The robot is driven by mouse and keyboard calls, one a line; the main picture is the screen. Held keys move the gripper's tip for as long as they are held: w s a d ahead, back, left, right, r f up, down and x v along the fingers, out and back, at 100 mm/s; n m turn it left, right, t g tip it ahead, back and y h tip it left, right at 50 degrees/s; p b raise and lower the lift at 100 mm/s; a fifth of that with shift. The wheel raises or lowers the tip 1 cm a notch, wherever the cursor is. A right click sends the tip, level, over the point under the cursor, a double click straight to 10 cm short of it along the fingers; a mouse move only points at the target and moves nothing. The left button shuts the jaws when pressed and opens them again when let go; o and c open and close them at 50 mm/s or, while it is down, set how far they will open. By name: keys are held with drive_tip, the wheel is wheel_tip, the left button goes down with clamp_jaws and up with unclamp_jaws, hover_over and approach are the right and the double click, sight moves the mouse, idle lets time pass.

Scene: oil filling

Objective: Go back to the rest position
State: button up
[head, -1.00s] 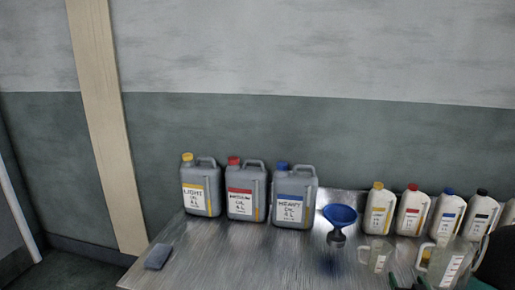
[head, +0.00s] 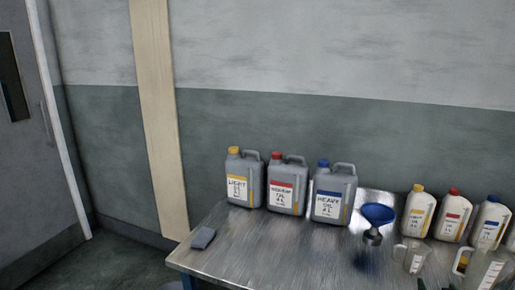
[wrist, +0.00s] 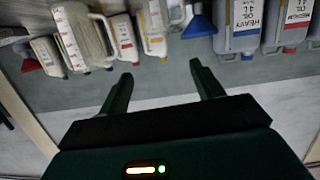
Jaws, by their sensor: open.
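My gripper (wrist: 160,80) shows in the wrist view with its two dark green fingers spread apart and nothing between them. The wrist picture is upside down, with the table's goods along its upper part, beyond the fingertips. In the head view only a small dark green bit of my arm may show at the bottom right edge; the gripper itself cannot be made out there. No rest position mark is seen.
A metal table (head: 270,245) holds grey oil cans, light (head: 244,178), medium (head: 287,185) and heavy (head: 333,193), a blue funnel (head: 378,215), several white bottles, clear jugs (head: 413,256) and a grey sponge-like block (head: 203,238). Floor is free at left, near a door (head: 35,130).

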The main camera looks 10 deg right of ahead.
drive_tip(key=w+a+r+n+g+y, duration=0.15)
drive_tip(key=a+r, duration=0.35)
drive_tip(key=a, duration=0.5)
drive_tip(key=w+a+r+n+g+y, duration=0.1)
drive_tip(key=w+a+r+g, duration=0.3)
drive_tip(key=a, duration=0.6)
drive_tip(key=s+a+r+n+g+y, duration=0.1)
drive_tip(key=s+a+r+y, duration=0.1)
drive_tip(key=s+a, duration=0.6)
drive_tip(key=s+a+r+n+g+y, duration=0.1)
drive_tip(key=s+a+r+n+y, duration=0.1)
drive_tip(key=s+a, duration=0.6)
drive_tip(key=a+r+y, duration=0.1)
drive_tip(key=a, duration=0.3)
drive_tip(key=shift+s, duration=0.4)
drive_tip(key=shift+d, duration=0.1)
drive_tip(key=c, duration=0.6)
drive_tip(key=shift+c, duration=0.3)
drive_tip(key=shift+d, duration=0.2)
